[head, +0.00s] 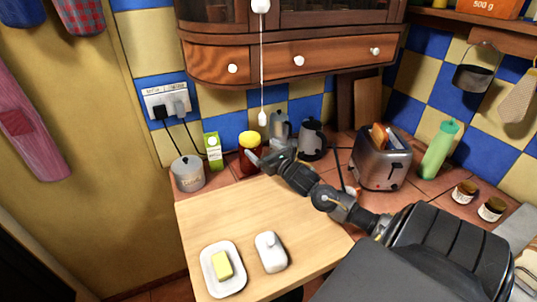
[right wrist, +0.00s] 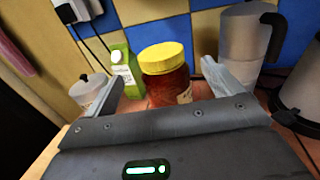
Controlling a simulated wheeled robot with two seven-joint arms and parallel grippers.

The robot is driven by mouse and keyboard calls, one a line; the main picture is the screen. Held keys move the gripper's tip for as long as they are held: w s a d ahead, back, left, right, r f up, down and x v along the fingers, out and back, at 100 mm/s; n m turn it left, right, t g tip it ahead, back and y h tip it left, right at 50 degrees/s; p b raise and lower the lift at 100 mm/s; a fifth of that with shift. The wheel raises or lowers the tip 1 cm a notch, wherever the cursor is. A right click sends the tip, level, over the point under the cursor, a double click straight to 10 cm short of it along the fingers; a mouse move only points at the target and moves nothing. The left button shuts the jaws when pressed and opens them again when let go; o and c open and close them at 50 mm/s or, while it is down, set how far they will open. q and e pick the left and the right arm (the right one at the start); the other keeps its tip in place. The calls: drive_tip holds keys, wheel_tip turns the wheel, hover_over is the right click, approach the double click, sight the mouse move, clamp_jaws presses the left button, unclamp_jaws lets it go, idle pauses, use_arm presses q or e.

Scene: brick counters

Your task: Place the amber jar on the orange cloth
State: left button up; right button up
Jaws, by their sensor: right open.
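The amber jar (head: 249,158) has a yellow lid and dark red-amber contents. It stands upright on the tiled counter at the back, and its lower part is partly hidden by my right gripper (head: 262,160). In the right wrist view the amber jar (right wrist: 166,80) shows between the two spread fingers of the right gripper (right wrist: 163,80), with gaps on both sides. The right gripper is open and empty; I cannot tell how far the fingers reach around the jar. I cannot make out an orange cloth in either view. My left gripper is not in view.
A green carton (head: 213,151) and a white canister (head: 187,173) stand left of the jar. A moka pot (head: 280,128), grey kettle (head: 312,140) and toaster (head: 381,160) stand right. A butter plate (head: 222,286) and white lidded dish (head: 270,252) sit on the wooden board (head: 215,215).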

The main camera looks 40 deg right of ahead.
drive_tip(key=shift+s+a, duration=0.15)
drive_tip(key=shift+s, duration=0.6)
drive_tip(key=shift+s+a, duration=0.1)
drive_tip(key=shift+s, duration=0.6)
